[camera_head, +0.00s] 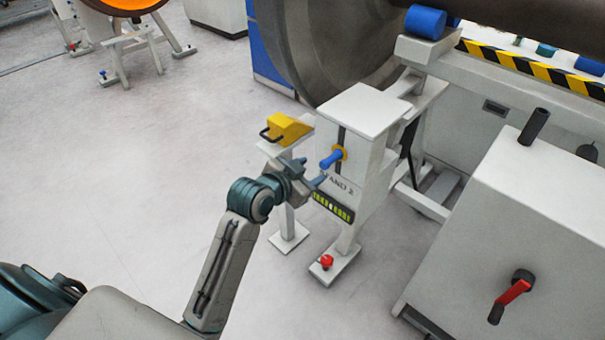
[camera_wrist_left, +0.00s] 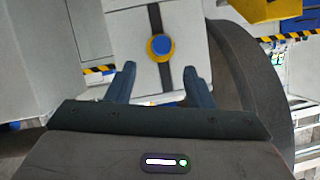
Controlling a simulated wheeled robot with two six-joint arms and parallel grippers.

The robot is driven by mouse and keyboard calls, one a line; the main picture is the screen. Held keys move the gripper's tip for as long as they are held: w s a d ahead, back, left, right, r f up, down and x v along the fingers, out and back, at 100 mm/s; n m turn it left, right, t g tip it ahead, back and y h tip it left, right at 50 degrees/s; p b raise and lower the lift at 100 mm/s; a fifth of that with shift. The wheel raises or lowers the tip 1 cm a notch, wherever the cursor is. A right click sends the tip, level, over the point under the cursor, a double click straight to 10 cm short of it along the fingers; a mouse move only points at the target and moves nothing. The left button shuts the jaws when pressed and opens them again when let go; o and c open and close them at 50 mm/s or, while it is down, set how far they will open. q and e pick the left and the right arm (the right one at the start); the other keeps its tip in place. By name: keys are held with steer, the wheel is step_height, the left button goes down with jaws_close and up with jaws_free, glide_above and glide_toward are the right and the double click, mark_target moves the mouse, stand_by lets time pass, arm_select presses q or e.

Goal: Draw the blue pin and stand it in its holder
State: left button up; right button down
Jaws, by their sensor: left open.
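The blue pin (camera_head: 332,159) sticks out of a yellow collar on the front of the white stand marked "STAND 2" (camera_head: 372,110). In the left wrist view the pin (camera_wrist_left: 160,45) shows end-on inside its yellow ring, ahead of and between the fingers. My left gripper (camera_head: 317,174) is open and empty, just in front of the pin and slightly below it in the head view. In the left wrist view my gripper's two fingers (camera_wrist_left: 160,82) stand apart with the pin beyond them. I cannot make out the pin's holder for certain. My right gripper is not in view.
A yellow block with a black handle (camera_head: 286,129) sits on a small post left of the stand. A red knob (camera_head: 326,261) is on the stand's foot. A white cabinet with a red lever (camera_head: 513,292) stands at right. A large wheel (camera_head: 330,50) is behind. Open floor lies left.

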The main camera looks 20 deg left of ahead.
mark_target(323, 164)
arm_select(q)
steer(key=x, duration=0.8)
steer(key=shift+a+f+b, duration=0.1)
steer(key=shift+b, duration=0.3)
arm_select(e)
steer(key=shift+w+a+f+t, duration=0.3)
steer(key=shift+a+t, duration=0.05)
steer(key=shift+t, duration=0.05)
